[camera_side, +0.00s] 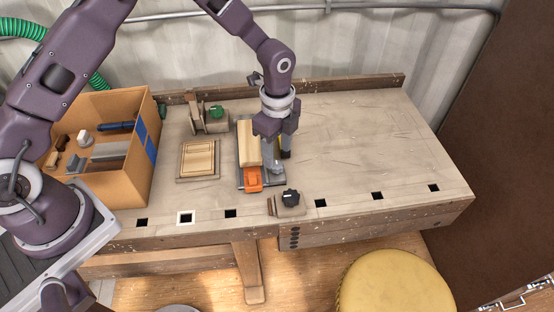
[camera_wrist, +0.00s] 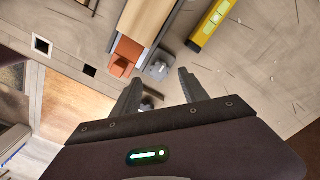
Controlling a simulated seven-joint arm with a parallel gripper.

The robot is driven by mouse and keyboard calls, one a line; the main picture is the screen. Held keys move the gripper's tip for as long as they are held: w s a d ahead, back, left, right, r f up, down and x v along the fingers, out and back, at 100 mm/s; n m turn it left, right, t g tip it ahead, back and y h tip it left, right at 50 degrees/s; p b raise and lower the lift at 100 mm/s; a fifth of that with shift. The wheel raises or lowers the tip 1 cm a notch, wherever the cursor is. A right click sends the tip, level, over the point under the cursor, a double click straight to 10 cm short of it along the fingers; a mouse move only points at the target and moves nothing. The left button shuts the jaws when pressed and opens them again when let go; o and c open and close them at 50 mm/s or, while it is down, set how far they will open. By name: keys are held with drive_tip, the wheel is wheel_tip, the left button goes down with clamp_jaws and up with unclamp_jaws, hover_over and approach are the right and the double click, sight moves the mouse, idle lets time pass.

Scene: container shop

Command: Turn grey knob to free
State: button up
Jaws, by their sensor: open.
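A grey clamp fixture (camera_side: 243,178) lies on the workbench, with a pale wooden block (camera_side: 249,142) along it and an orange part (camera_side: 252,178) at its near end. The grey knob (camera_wrist: 159,67) stands beside the orange part (camera_wrist: 124,57) in the wrist view. My gripper (camera_wrist: 160,78) is open, its two dark fingers apart and pointing toward the knob, which shows just beyond the fingertips; I see no contact. In the side view my gripper (camera_side: 277,160) points down over the right side of the fixture and partly hides the knob.
A black knob on a block (camera_side: 291,197) stands near the front edge, and a green knob (camera_side: 216,111) at the back. A yellow tool (camera_wrist: 212,25) lies right of the fixture. A cardboard box (camera_side: 110,187) of tools stands left. The bench's right half is clear.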

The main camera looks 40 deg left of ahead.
sight(277, 164)
wheel_tip(277, 164, down, 4)
drive_tip(key=shift+f, duration=0.1)
clamp_jaws()
